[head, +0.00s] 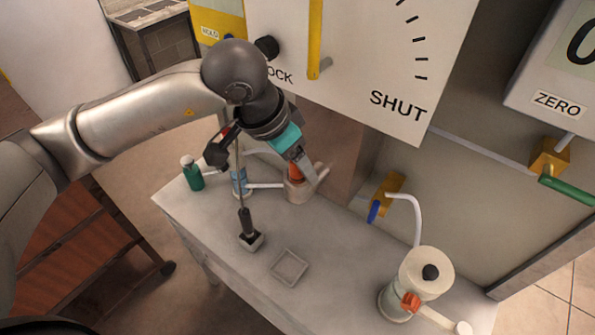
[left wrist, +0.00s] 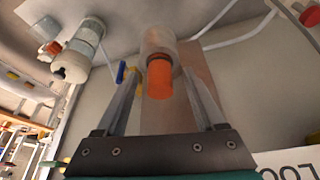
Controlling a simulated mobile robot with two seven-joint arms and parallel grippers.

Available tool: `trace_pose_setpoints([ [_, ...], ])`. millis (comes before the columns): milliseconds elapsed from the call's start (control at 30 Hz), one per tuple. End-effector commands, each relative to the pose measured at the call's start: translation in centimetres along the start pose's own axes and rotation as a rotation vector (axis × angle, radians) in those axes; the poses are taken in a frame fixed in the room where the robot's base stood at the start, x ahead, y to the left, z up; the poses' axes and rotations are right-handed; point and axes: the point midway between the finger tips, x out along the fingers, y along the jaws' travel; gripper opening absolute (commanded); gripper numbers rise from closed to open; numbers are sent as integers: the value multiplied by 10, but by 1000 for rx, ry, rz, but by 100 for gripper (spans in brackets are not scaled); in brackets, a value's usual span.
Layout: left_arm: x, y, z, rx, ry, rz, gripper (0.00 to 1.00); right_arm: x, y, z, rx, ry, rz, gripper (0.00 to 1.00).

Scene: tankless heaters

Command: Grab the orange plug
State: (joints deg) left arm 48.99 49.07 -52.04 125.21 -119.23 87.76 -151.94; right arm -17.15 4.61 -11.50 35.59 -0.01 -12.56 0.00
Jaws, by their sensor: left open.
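The orange plug (head: 295,172) sits in the top of a pale cylindrical holder (head: 297,192) on the grey bench. It also shows in the left wrist view (left wrist: 160,80), between my two fingers and in front of the pale cylinder (left wrist: 158,42). My left gripper (head: 304,174) reaches down from the left and is open, with its fingers on either side of the plug. A gap shows between each finger and the plug in the left wrist view, so I see no firm contact. My gripper partly covers the plug in the head view. My right gripper is not in view.
The grey bench (head: 225,245) carries a green bottle (head: 194,176), a dark-handled tool (head: 248,232), a small square tray (head: 289,267) and a white canister with an orange valve (head: 425,272). A large panel marked SHUT (head: 385,60) hangs close behind my wrist.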

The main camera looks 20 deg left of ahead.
Motion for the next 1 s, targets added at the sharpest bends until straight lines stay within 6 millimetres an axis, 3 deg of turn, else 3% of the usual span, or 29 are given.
trace_pose_setpoints([
  [67, 0, 0, 0, 0, 0, 0, 66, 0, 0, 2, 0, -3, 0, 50],
  [633, -1, 0, 0, 0, 0, 0, 1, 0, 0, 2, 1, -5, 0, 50],
  [1000, -1, 0, 0, 0, 0, 0, 0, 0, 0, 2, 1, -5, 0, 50],
])
